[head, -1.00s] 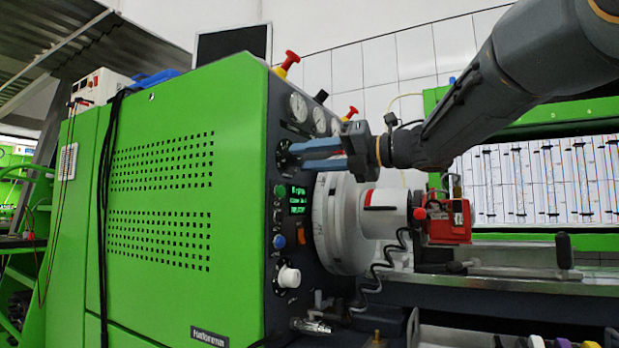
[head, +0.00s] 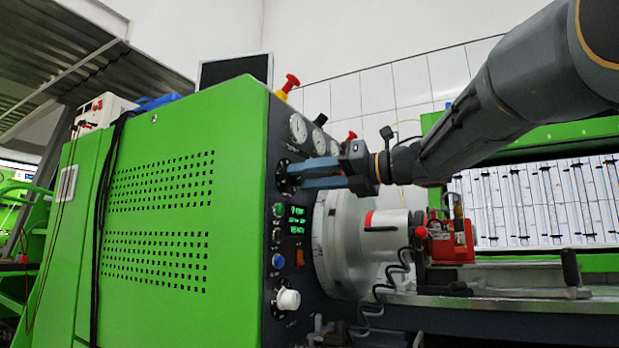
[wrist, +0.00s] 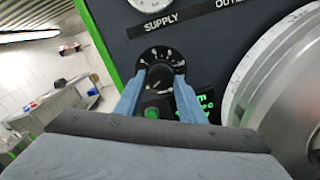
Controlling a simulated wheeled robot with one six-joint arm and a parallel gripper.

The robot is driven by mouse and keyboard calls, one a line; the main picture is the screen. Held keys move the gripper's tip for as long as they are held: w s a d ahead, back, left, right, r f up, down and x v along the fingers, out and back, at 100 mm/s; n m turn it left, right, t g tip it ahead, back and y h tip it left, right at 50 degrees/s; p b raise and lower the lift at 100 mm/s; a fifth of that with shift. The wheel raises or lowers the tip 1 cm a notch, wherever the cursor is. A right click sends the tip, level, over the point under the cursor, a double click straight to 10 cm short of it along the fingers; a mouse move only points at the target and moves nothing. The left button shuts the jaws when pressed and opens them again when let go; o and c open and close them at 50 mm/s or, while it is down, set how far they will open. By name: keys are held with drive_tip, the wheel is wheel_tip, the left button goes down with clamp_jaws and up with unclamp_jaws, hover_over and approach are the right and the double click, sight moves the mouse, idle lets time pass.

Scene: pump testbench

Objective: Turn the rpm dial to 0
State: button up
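The rpm dial (wrist: 160,62) is a round black knob with a white numbered scale, on the dark panel in the wrist view. In the head view the dial (head: 283,175) is at the panel's upper left, partly hidden by my gripper. My gripper (wrist: 160,80) has two blue fingers standing apart, one at each side of the dial's lower half. Whether they touch the knob I cannot tell. In the head view my gripper (head: 291,175) reaches in from the right, its fingertips at the dial. The dial's exact setting is too small to read.
A green-lit display (head: 297,218) sits below the dial. A green button (wrist: 152,113) lies just under it, between my fingers. A large round flywheel (head: 340,245) stands close at the right. Pressure gauges (head: 298,127) are above. A white knob (head: 288,299) is lower down.

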drive_tip(key=shift+o, duration=1.3)
drive_tip(key=shift+a, duration=0.1)
drive_tip(key=shift+d+r, duration=0.1)
drive_tip(key=shift+d, duration=0.1)
drive_tip(key=v, duration=0.7)
drive_tip(key=shift+s+d+p, duration=0.2)
drive_tip(key=shift+d+p, duration=0.05)
drive_tip(key=shift+p, duration=0.1)
